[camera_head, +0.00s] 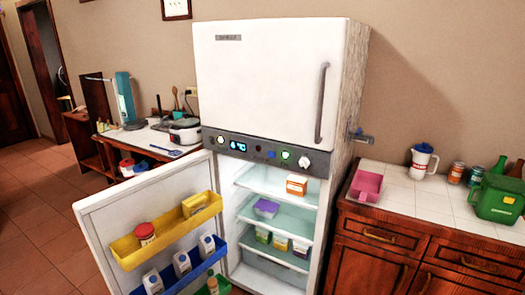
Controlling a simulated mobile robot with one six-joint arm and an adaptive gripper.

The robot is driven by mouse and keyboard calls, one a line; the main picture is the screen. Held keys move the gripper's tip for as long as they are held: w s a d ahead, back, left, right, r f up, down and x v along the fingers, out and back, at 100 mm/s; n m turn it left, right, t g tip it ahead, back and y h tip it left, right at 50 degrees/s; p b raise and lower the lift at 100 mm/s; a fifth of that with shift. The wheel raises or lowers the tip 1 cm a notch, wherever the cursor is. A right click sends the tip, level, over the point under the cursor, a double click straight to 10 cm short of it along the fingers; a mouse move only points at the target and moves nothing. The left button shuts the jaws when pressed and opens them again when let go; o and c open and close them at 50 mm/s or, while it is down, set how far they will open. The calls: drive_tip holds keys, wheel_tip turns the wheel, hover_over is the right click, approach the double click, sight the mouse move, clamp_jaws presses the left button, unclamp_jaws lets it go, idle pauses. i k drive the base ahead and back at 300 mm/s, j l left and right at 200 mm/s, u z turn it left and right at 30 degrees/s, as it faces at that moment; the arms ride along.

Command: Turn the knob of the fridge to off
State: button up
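The fridge (262,75) is white and stands in the middle of the head view. Its upper door is shut and its lower door (103,222) is swung wide open to the left. A dark control panel (325,166) runs between the two compartments. A round white knob (304,161) sits near its right end; its pointer setting is too small to read. Left of it are a small green-lit button (285,155), other small buttons and a lit blue temperature display (238,146). A pale round control (220,140) is at the panel's left. My gripper is not in view.
The open lower door carries yellow (168,237) and blue bins with jars and cartons. A wooden counter (350,226) with a pink container (367,186) and a green canister (497,199) stands right of the fridge. Tiled floor (38,225) is clear at the left.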

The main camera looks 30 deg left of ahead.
sight(304, 162)
drive_tip(key=i+u, duration=0.15)
drive_tip(key=i, duration=0.7)
